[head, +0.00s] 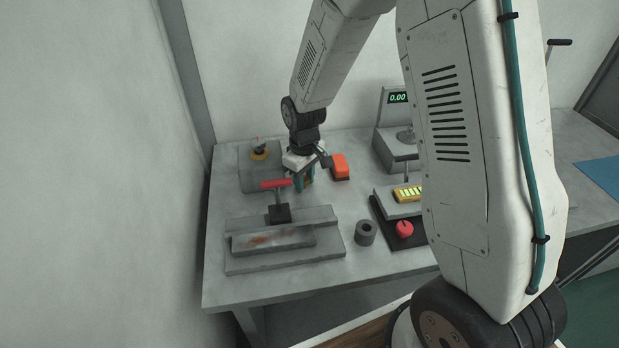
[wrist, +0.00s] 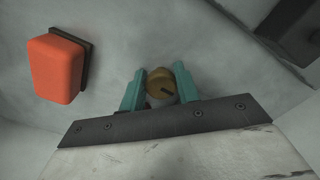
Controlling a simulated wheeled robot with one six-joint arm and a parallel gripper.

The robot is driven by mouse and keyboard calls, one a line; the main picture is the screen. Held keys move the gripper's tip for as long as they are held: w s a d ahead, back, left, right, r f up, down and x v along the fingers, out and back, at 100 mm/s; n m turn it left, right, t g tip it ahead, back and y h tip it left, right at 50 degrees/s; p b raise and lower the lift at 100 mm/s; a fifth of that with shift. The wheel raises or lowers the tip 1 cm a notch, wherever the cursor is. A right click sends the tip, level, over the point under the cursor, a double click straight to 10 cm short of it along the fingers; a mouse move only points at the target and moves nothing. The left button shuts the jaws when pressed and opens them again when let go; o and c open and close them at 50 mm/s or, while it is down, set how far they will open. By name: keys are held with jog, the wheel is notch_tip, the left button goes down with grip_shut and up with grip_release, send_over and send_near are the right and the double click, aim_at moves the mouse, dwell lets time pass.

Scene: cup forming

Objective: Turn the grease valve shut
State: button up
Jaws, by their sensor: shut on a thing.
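The grease valve appears to be the round brass-coloured knob (wrist: 158,77) in the wrist view. It has a short dark mark on its top and a grey body below. The teal fingers of my gripper (wrist: 160,86) stand on both sides of the knob and are shut on it. In the head view my gripper (head: 304,182) points down at the back of the workbench, behind the red T-handle. The knob is hidden there by the gripper. Which way the dark mark counts as shut cannot be told.
An orange box (head: 340,166) stands close to the right of my gripper; it also shows in the wrist view (wrist: 57,68). A red T-handle (head: 276,184) rises just in front. A grey box with a yellow-ringed knob (head: 259,153) stands left. A grey cylinder (head: 365,233) stands nearer the front.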

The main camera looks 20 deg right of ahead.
jog(key=m, duration=0.5)
jog(key=shift+w+a+r, duration=0.1)
jog(key=shift+w+a, duration=0.05)
jog(key=shift+w, duration=0.05)
jog(key=m, duration=0.9)
jog(key=shift+w+m, duration=0.1)
jog(key=shift+m, duration=1.4)
jog(key=shift+s, duration=0.2)
jog(key=o, duration=1)
jog(key=shift+c, duration=0.2)
